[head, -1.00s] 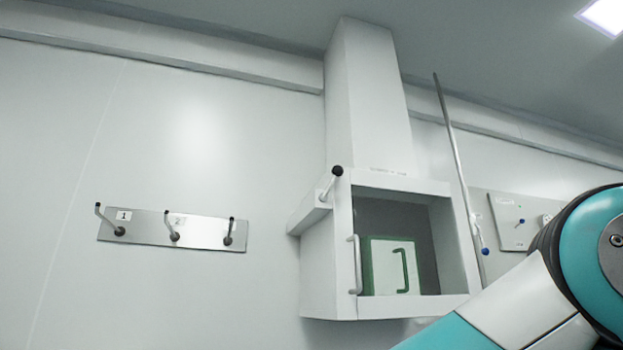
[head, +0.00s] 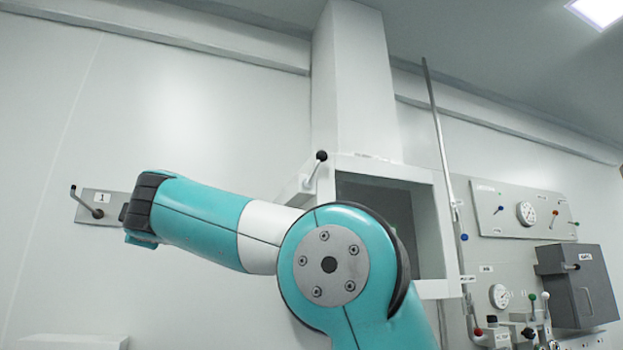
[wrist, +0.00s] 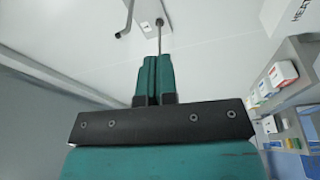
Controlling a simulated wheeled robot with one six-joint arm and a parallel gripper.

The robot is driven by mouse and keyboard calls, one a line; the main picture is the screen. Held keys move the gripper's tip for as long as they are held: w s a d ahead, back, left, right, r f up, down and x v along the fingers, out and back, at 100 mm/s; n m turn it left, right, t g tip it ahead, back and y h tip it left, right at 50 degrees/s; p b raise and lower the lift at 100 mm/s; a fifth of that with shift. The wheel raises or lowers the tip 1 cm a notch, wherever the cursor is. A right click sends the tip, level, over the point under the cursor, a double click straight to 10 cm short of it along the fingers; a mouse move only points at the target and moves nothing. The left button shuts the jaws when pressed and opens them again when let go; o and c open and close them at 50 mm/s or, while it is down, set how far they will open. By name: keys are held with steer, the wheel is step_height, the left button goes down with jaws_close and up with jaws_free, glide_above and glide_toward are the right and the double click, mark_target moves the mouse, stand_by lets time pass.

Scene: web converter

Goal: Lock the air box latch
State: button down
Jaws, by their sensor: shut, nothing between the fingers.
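A white open-fronted box (head: 433,262) hangs on the wall under a duct. A lever with a black knob (head: 320,157) stands up at its top left corner. My arm hides the box's lower left. A dark grey box (head: 580,287) with a small unreadable label is on the wall panel at right. I cannot tell for certain which is the air box, and no latch is clear. My gripper (wrist: 152,65) shows in the wrist view, its teal fingers together and empty. They point toward a hook rail on the wall; contact is not visible. The head view does not show the fingers.
The metal hook rail (head: 90,207) is partly behind my arm at left. A vertical pipe (head: 440,140) runs right of the white box. The right panel has gauges (head: 526,212) and several coloured knobs. A shelf with small boxes (wrist: 280,72) stands right in the wrist view.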

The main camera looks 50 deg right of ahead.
steer(key=s+d+r+m+g+h, duration=0.3)
steer(key=s+d+r+h, duration=0.15)
steer(key=r+h, duration=0.25)
steer(key=s+d+r+m+g+h, duration=0.2)
steer(key=s+d+r+h, duration=0.2)
steer(key=d+r+h, duration=0.25)
steer(key=s+d+m+g+h+p, duration=0.1)
steer(key=s+d+m+g+h, duration=0.2)
steer(key=s+g, duration=0.8)
steer(key=shift+d+f+m+g, duration=0.15)
steer(key=shift+d+m+g, duration=0.1)
steer(key=shift+m+g, duration=0.85)
steer(key=p, duration=1.1)
glide_toward(317, 156)
steer(key=x, duration=0.6)
steer(key=shift+s+a+r, duration=0.1)
steer(key=shift+a+r, duration=0.1)
steer(key=shift+r, duration=0.1)
steer(key=d+p, duration=0.1)
steer(key=p, duration=0.2)
steer(key=shift+d+r, duration=0.1)
steer(key=shift+d, duration=0.25)
